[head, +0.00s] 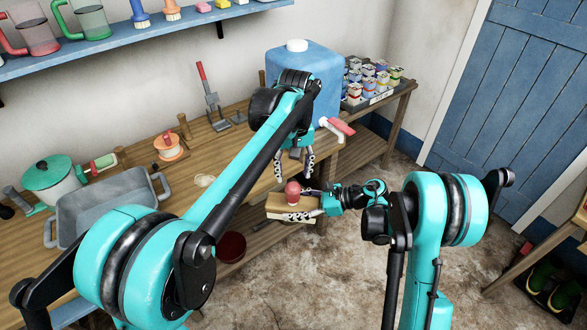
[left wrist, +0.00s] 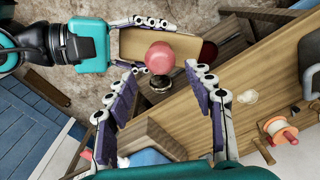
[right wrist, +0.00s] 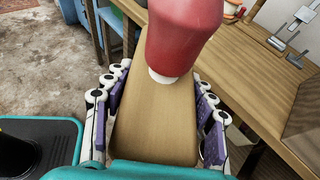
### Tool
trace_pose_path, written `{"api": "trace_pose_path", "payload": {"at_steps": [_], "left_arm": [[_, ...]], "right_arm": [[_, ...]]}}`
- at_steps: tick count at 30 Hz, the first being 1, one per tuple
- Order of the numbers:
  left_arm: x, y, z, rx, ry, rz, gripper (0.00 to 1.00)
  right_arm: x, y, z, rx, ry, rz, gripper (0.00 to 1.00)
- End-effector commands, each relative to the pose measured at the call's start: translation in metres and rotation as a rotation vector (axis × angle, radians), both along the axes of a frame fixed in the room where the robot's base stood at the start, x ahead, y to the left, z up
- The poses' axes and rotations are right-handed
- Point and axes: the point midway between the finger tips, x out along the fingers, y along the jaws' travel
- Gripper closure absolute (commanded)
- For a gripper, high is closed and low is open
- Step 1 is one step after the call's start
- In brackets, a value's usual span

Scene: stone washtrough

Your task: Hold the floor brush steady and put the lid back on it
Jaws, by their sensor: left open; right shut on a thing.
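The floor brush has a pale wooden block (head: 290,207), held level in front of the bench by my right gripper (head: 313,203). In the right wrist view its fingers are shut on both sides of the block (right wrist: 152,125). A rounded red piece (head: 293,189) with a pale lower end (right wrist: 163,76) stands upright over the block; I cannot tell whether this is the lid. My left gripper (head: 294,168) is open and empty just above it. In the left wrist view the red piece (left wrist: 160,57) lies between and beyond the open fingertips.
The wooden bench (head: 235,150) holds a grey basin (head: 108,205), a green-lidded pot (head: 55,178), an orange spool (head: 168,146) and a small pale oval item (head: 204,180). A blue container (head: 310,65) with a red-handled tap (head: 340,126) stands behind my left gripper. Open floor lies right.

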Motion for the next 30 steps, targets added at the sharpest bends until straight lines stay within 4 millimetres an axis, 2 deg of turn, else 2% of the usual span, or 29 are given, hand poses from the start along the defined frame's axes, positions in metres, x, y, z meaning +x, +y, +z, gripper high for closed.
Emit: {"api": "trace_pose_path", "payload": {"at_steps": [6,12,18,26,30], "left_arm": [[0.0000,-0.0001,0.0034,-0.001,-0.010,0.473,0.47],[0.0000,-0.0001,0.0052,-0.001,-0.015,0.740,0.47],[0.0001,-0.0001,0.0057,-0.001,-0.017,0.822,0.47],[0.0001,-0.0001,0.0055,-0.001,-0.017,0.822,0.47],[0.0003,0.0000,-0.0011,-0.001,-0.017,0.821,0.47]], "right_arm": [[0.0000,0.0001,0.0003,0.001,0.000,0.000,1.00],[0.0000,0.0000,0.0003,0.001,0.000,0.000,1.00],[0.0000,0.0001,0.0003,0.001,0.000,0.000,1.00],[0.0000,0.0000,0.0003,0.001,0.000,0.000,1.00],[0.0000,0.0000,0.0003,0.001,0.000,0.000,1.00]]}}
